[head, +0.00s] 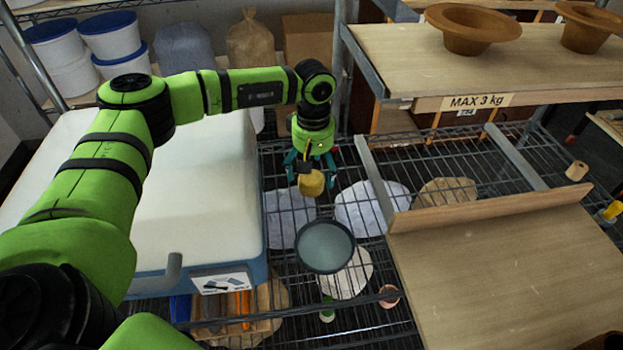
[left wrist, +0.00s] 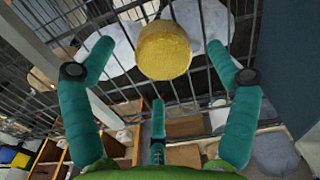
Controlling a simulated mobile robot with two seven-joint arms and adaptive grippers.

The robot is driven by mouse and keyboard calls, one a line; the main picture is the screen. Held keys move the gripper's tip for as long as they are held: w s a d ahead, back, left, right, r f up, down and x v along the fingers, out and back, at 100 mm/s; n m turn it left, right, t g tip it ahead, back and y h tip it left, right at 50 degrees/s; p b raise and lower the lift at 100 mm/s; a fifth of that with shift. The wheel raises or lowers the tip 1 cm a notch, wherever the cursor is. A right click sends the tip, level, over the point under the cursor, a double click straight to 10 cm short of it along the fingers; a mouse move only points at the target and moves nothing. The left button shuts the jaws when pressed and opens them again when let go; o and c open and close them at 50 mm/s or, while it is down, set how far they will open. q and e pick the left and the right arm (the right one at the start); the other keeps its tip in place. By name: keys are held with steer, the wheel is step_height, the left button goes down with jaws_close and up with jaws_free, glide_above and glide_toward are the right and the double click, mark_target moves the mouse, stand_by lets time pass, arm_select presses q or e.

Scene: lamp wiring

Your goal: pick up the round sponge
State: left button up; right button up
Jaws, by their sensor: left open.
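The round sponge (head: 311,183) is a short yellow cylinder by the wire rack. In the head view it shows just below my left gripper (head: 306,166), whose teal fingers partly overlap its top. In the left wrist view the sponge (left wrist: 163,52) lies between the spread tips of the left gripper (left wrist: 158,62), with visible gaps on both sides. The left gripper is open and points down. I cannot tell whether any finger touches the sponge, or exactly what the sponge rests on. My right gripper is not in view.
A dark-rimmed round bowl (head: 325,246) is just in front of the sponge. A large white tub (head: 200,190) stands to the left. A wooden board with a raised edge (head: 490,212) lies to the right.

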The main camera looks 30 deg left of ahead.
mark_target(311, 177)
arm_select(q)
steer(key=f, duration=0.2)
steer(key=shift+a+f+p, duration=0.35)
steer(key=shift+f+p, duration=0.05)
steer(key=shift+w+f, duration=0.1)
steer(key=shift+f, duration=0.45)
steer(key=shift+d, duration=0.1)
steer(key=c, duration=1)
step_height(311, 177, up, 9)
steer(key=shift+f+b, duration=0.1)
steer(key=shift+b, duration=1.15)
steer(key=shift+r, duration=0.65)
steer(key=shift+o, duration=0.9)
steer(key=shift+c, duration=1.4)
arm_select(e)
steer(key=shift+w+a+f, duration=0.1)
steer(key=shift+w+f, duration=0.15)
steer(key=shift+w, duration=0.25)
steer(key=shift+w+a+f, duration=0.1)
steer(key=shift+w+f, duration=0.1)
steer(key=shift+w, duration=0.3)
